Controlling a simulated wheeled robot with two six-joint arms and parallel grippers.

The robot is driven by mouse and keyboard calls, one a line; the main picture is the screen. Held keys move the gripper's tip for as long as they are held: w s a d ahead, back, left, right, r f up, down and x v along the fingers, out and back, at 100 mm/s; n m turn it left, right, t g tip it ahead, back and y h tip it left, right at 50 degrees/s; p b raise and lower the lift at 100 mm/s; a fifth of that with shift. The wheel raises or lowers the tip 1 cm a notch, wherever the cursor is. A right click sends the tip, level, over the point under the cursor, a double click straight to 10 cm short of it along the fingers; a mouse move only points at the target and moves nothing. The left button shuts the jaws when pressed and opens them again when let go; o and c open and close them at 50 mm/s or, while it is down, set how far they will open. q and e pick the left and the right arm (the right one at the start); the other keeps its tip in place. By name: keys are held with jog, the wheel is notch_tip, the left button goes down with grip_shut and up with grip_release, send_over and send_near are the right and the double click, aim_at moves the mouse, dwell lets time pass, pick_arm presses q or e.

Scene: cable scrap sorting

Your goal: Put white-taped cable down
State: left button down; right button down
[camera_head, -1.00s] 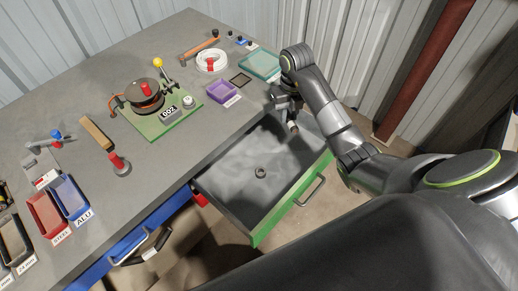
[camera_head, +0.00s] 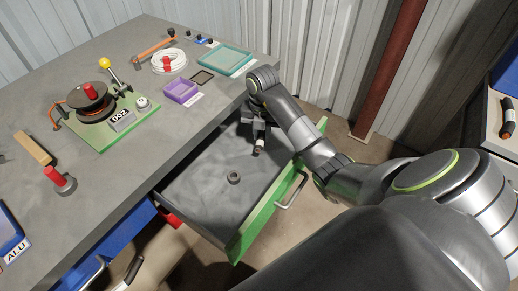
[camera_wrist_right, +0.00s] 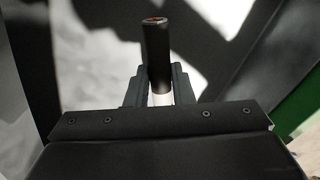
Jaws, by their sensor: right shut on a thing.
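My right gripper (camera_head: 257,134) is shut on a short black cable piece (camera_wrist_right: 156,55). In the right wrist view the cable points away from the jaws, with a reddish tip and a white taped band (camera_wrist_right: 161,98) between the fingers. In the head view the cable (camera_head: 259,147) hangs tilted over the back right part of the open green-fronted drawer (camera_head: 190,195). Whether it touches the drawer floor is hard to tell. My left gripper is not in view.
A small dark ring (camera_head: 233,177) lies in the drawer, whose floor is otherwise mostly clear. The workbench (camera_head: 150,185) carries a green board with a spool (camera_head: 88,105), a purple tray (camera_head: 181,93) and a teal tray (camera_head: 224,60). Another black cable (camera_head: 508,118) lies at the far right.

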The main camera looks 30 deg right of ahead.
aim_at(262, 135)
jog(key=shift+f, duration=0.55)
notch_tip(262, 135, down, 2)
jog(key=shift+f, duration=0.8)
jog(key=shift+f, duration=0.2)
jog(key=c, duration=1.3)
grip_release()
jog(key=shift+o, duration=0.2)
jog(key=shift+r, duration=0.2)
